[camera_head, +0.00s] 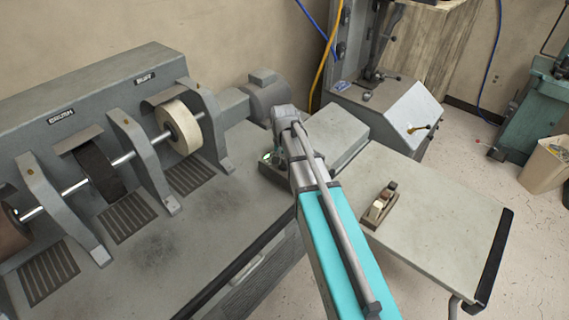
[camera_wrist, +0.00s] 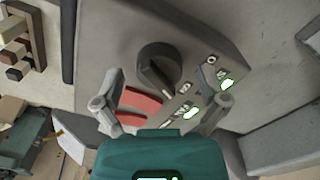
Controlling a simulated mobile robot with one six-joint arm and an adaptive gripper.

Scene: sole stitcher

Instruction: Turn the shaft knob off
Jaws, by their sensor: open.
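The shaft knob (camera_wrist: 158,68) is a round black dial on a grey control panel (camera_wrist: 205,45) in the wrist view. A red marking (camera_wrist: 140,102) lies beside it, with pale lettering and green-lit spots on the panel. My gripper (camera_wrist: 170,86) is open and empty. Its two fingers reach toward the panel, one on each side of the knob's near side, with the knob slightly beyond the midline. I cannot tell whether either finger touches the panel. In the head view my arm hides the knob; part of the control box (camera_head: 270,171) shows beside my wrist.
The machine bench (camera_head: 200,235) carries a shaft (camera_head: 73,188) with wheels (camera_head: 181,127) and upright guards at left. A motor (camera_head: 268,100) stands behind my arm. A side table (camera_head: 450,225) at right holds a small wooden plane-like object (camera_head: 381,205). A grey machine (camera_head: 402,115) stands behind.

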